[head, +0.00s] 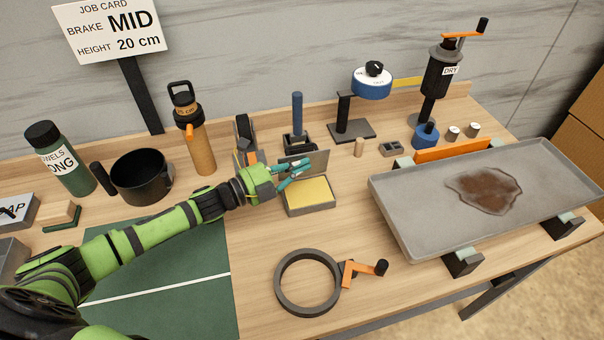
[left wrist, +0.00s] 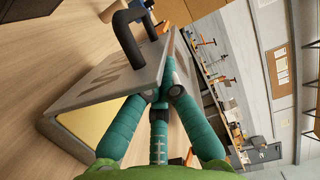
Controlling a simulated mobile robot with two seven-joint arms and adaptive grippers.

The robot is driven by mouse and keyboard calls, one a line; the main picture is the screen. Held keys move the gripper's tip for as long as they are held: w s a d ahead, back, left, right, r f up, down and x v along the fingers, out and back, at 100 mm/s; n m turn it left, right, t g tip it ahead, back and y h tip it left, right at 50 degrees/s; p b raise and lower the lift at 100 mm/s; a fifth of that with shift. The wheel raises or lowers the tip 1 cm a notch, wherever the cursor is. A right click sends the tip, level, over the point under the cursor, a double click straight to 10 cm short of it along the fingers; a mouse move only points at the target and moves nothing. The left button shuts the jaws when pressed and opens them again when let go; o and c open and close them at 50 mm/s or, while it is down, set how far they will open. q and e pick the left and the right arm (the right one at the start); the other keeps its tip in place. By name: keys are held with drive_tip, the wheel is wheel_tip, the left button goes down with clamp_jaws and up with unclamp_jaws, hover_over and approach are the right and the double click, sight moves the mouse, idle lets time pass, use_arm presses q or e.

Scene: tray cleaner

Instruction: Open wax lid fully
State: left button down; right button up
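The wax box (head: 309,209) is a small grey tray with a yellow wax block (head: 307,191) inside, in the middle of the bench. Its grey lid (head: 320,159) stands raised at the back edge, so the wax is uncovered. My left gripper (head: 305,168), with teal fingers, is at the lid's left part, above the wax. In the left wrist view the fingers (left wrist: 165,85) come together at the edge of the lid panel (left wrist: 118,76), with yellow wax (left wrist: 88,122) below. I cannot tell whether they grip the lid. My right gripper is not in view.
A blue-handled tool (head: 297,110) stands just behind the lid, with a dark clamp-like tool (head: 244,135) to its left. A large grey tray (head: 410,215) with a brown stain lies to the right. A dark ring (head: 280,288) with an orange crank lies in front.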

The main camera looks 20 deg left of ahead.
use_arm(q)
drive_tip(key=shift+w+a+r+n+p, duration=0.35)
drive_tip(key=shift+w+r+n, duration=0.1)
drive_tip(key=shift+n, duration=0.25)
drive_tip(key=shift+w+a+f+n+g+y, duration=0.1)
drive_tip(key=shift+w+a+n+g+y, duration=0.1)
drive_tip(key=shift+w+n+g+y, duration=0.25)
drive_tip(key=shift+w+a+h, duration=0.2)
drive_tip(key=shift+h, duration=0.05)
drive_tip(key=shift+a, duration=0.15)
